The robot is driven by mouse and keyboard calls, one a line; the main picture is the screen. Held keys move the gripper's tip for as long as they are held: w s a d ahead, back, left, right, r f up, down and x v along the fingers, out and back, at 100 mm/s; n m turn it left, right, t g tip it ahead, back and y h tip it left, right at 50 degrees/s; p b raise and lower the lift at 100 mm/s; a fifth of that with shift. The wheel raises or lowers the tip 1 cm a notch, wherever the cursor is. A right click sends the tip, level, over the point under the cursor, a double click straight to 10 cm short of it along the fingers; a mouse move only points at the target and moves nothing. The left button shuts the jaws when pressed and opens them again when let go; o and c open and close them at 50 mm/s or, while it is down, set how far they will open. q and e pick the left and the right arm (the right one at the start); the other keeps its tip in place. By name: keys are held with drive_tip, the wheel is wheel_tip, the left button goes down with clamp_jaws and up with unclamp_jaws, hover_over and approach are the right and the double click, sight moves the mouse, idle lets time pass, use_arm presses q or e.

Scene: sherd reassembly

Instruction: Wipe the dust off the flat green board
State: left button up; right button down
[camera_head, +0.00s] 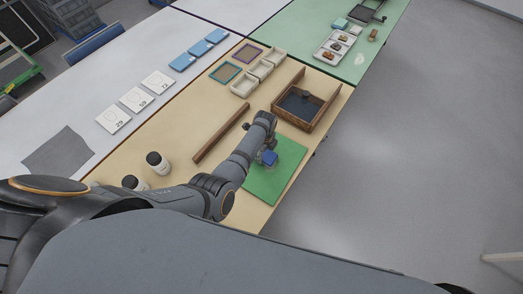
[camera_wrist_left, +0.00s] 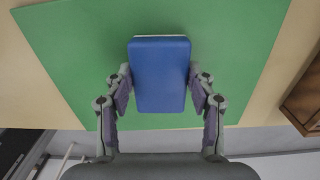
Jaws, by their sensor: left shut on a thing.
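The flat green board (camera_head: 278,180) lies on the tan table near its right edge. It fills much of the left wrist view (camera_wrist_left: 80,55). My left gripper (camera_head: 267,150) is over the board and shut on a blue block-shaped wiper (camera_wrist_left: 160,75), with one finger on each long side. The wiper also shows small in the head view (camera_head: 269,158). I cannot tell whether it touches the board. A faint greyish patch (camera_head: 290,151) shows on the upper part of the board. My right gripper is not in view.
A wooden box with dark contents (camera_head: 312,118) stands just beyond the board. A long wooden strip (camera_head: 221,134) lies to its left. Pale trays (camera_head: 243,85) stand farther back. Two bottles (camera_head: 157,162) stand at the left. The floor is open to the right.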

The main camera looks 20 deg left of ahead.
sight(273, 159)
use_arm(q)
drive_tip(key=shift+s+d, duration=0.25)
drive_tip(key=shift+d, duration=0.25)
drive_tip(key=d, duration=0.1)
drive_tip(key=s+d+p, duration=0.1)
drive_tip(key=d, duration=0.1)
drive_tip(key=shift+d, duration=0.15)
drive_tip(key=shift+s+p, duration=0.1)
drive_tip(key=shift+p, duration=0.2)
drive_tip(key=shift+w+a+r+p, duration=0.1)
drive_tip(key=shift+w+a, duration=0.15)
drive_tip(key=shift+a, duration=0.35)
drive_tip(key=shift+w+a+p, duration=0.1)
drive_tip(key=shift+w+a, duration=0.15)
drive_tip(key=shift+a, duration=0.4)
drive_tip(key=shift+w+a+r+p, duration=0.1)
drive_tip(key=shift+w+a, duration=0.15)
drive_tip(key=shift+a, duration=0.35)
drive_tip(key=shift+w+a+f, duration=0.1)
drive_tip(key=shift+w+a, duration=0.1)
drive_tip(key=shift+a, duration=0.55)
drive_tip(key=shift+w+a+f, duration=0.1)
drive_tip(key=shift+w+a, duration=0.15)
drive_tip(key=shift+a, duration=0.55)
drive_tip(key=shift+w+a, duration=0.2)
drive_tip(key=shift+a, duration=0.55)
wheel_tip(273, 159, up, 6)
drive_tip(key=p, duration=0.6)
